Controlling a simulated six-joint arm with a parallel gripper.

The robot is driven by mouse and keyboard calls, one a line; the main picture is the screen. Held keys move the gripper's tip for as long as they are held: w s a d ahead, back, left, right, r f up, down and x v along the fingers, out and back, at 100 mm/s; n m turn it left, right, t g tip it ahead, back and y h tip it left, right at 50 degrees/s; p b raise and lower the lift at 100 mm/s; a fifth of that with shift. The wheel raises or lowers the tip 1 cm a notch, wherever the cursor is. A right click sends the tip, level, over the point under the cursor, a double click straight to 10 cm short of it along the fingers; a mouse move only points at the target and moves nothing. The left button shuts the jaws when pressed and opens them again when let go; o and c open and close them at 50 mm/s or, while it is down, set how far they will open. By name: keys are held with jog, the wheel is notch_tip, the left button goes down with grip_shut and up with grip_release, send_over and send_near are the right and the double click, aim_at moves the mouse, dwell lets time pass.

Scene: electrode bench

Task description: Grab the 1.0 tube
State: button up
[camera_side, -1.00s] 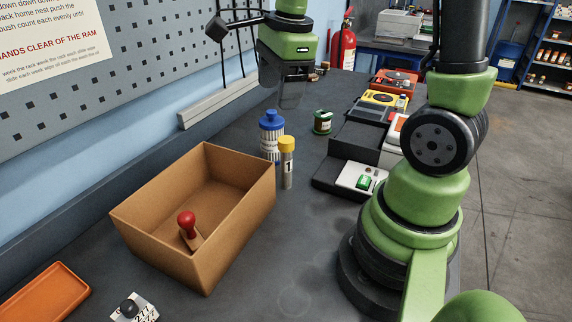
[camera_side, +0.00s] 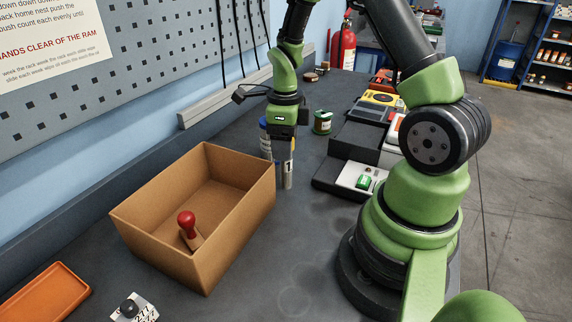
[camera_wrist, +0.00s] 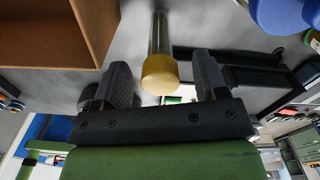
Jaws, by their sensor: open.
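The tube (camera_side: 288,175) is a slim grey cylinder with a "1" on its label, upright on the dark bench just right of the cardboard box. Its yellow cap shows in the wrist view (camera_wrist: 160,74), between the two dark fingers of my gripper (camera_wrist: 165,84), with a gap on each side. In the side view my gripper (camera_side: 281,148) is low over the tube, and its fingers hide the cap. My gripper is open, with nothing clamped.
The cardboard box (camera_side: 240,214) holds a red-handled stamp (camera_side: 187,222). A blue-capped bottle (camera_side: 264,143) stands close behind the tube. The bench in front of the tube is clear.

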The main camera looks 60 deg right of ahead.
notch_tip(320, 180, down, 2)
jog(key=shift+c, duration=0.2)
jog(key=c, duration=1.1)
jog(key=shift+o, duration=0.2)
jog(key=shift+r, duration=0.1)
